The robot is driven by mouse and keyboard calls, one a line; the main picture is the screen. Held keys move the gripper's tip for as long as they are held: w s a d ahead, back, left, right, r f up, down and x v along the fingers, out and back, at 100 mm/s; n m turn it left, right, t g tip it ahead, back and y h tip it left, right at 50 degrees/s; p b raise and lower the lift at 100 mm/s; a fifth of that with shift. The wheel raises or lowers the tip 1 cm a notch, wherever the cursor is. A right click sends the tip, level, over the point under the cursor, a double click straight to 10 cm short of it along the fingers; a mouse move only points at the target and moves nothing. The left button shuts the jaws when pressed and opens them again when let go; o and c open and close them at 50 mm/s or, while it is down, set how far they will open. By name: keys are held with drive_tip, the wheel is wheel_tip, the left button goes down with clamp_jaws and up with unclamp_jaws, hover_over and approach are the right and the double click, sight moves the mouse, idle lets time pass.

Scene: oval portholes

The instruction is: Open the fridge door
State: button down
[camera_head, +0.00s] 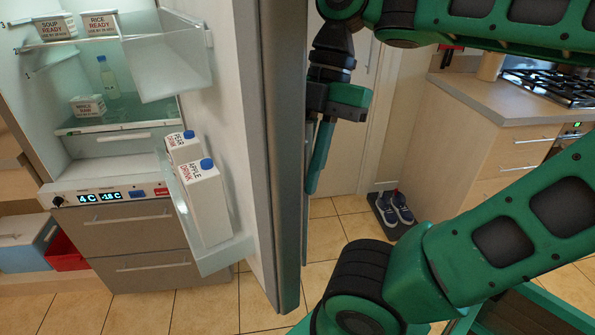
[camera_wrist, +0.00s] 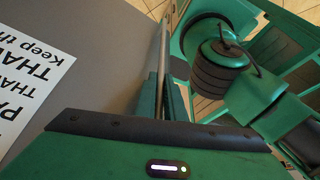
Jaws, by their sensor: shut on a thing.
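The fridge door (camera_head: 253,130) stands wide open in the head view, swung out to the right of the fridge (camera_head: 60,190). Its inner shelves show. A narrow vertical handle (camera_head: 305,232) runs along the door's outer side. My gripper (camera_head: 317,180) is shut on this handle from the right, fingers pointing down; the exact contact is partly hidden by the fingers. In the wrist view the handle (camera_wrist: 164,50) runs up between my green fingers, beside the grey door face with a printed sheet (camera_wrist: 25,85).
Cartons (camera_head: 202,200) stand in the lower door shelf. Food boxes (camera_head: 90,107) and a bottle (camera_head: 108,77) are inside the fridge. A counter with a hob (camera_head: 555,85) is at the right. Shoes (camera_head: 394,207) lie on a mat by the far door. Tiled floor shows below.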

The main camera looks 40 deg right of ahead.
drive_tip(key=shift+w+r, duration=0.1)
drive_tip(key=shift+w, duration=0.15)
drive_tip(key=c, duration=1.8)
unclamp_jaws()
drive_tip(key=shift+w, duration=0.1)
drive_tip(key=shift+c, duration=0.2)
drive_tip(key=v, duration=1)
drive_tip(key=shift+r, duration=0.25)
drive_tip(key=shift+d, duration=0.15)
